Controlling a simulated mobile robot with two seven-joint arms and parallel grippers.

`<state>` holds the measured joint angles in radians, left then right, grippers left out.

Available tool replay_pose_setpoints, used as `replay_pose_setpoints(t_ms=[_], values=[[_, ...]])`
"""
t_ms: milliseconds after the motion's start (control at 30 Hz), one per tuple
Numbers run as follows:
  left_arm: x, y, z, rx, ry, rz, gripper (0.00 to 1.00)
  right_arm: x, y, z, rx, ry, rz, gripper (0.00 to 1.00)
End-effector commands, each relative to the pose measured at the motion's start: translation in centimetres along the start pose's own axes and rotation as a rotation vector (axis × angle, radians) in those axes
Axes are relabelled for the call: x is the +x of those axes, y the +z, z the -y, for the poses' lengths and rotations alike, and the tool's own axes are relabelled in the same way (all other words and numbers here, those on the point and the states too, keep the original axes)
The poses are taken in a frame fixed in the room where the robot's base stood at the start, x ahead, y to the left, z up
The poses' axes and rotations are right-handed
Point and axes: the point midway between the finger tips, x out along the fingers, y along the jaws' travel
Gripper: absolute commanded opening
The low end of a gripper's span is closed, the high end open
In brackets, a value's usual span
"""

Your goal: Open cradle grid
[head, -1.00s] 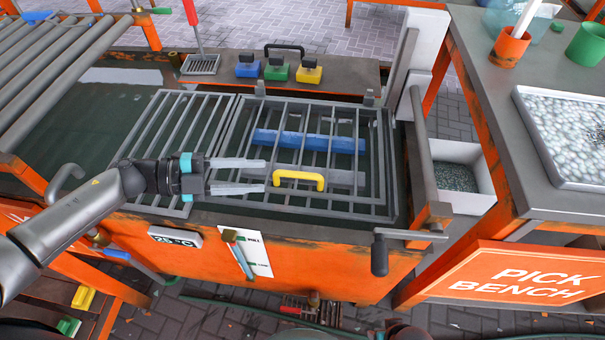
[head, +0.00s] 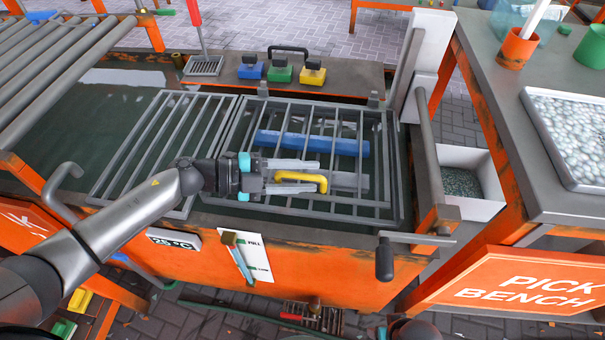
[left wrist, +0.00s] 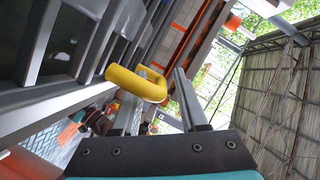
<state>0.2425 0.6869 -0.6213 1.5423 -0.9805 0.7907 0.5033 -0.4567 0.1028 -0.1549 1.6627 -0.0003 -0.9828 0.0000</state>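The cradle grid (head: 246,140) is a grey barred lid lying flat over the dark tank, beside a second barred panel on its left. Its yellow handle (head: 322,182) is near the front; it also shows large in the left wrist view (left wrist: 137,84). My left gripper (head: 317,177) reaches in from the left with its fingers apart, one on the far side and one on the near side of the handle. Visible gaps suggest it is not clamped; exact contact cannot be told. A blue bar (head: 310,143) shows beneath the bars.
Blue, green and yellow blocks (head: 280,73) stand on the tank's back ledge. A grey crank (head: 385,258) sticks out at the front right. The pick bench (head: 490,100) with a tray of pellets stands at right. Rollers (head: 60,65) lie at far left.

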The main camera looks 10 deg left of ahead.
Motion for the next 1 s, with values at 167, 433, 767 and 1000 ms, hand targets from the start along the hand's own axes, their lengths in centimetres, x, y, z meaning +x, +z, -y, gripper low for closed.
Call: replay_pose_setpoints(t_ms=[167, 433, 767, 1000], values=[[-0.03, 0.01, -0.01, 0.0, 0.0, 0.0, 0.21, 0.01, 0.02, 0.01, 0.0, 0.0, 0.0, 0.65], [-0.04, 0.01, -0.01, 0.0, 0.0, 0.0, 0.0, 0.01, 0.02, 0.02, 0.0, 0.0, 0.0, 0.65], [-0.06, 0.01, -0.01, 0.0, 0.0, 0.0, 0.0, 0.02, 0.02, 0.02, 0.0, 0.0, 0.0, 0.65], [-0.06, 0.02, -0.01, 0.0, 0.0, 0.0, 0.0, 0.03, 0.02, 0.03, 0.0, -0.001, 0.0, 0.65]])
